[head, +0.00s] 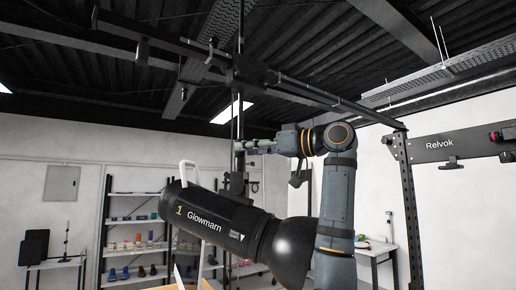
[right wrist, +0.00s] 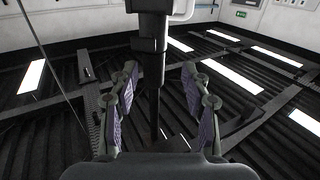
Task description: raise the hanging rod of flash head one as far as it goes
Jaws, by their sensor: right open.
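Flash head one (head: 225,224) is a black cylinder marked "1 Glowmarn", with a white loop handle (head: 187,173) and a wide dark reflector on its right. It hangs from a thin dark vertical hanging rod (head: 234,126) that runs up to the ceiling rails. My right gripper (head: 241,146) reaches in from the right at the rod, above the flash head. In the right wrist view its two fingers (right wrist: 159,78) are spread, with the hanging rod (right wrist: 153,82) showing in the gap between them. Whether they touch it cannot be told. My left gripper is out of view.
Dark rails (head: 190,45) cross under the ceiling above the rod. A black frame marked "Relvok" (head: 438,150) stands at the right. Shelves (head: 135,250) line the back wall, and a side table (head: 372,250) stands at the right.

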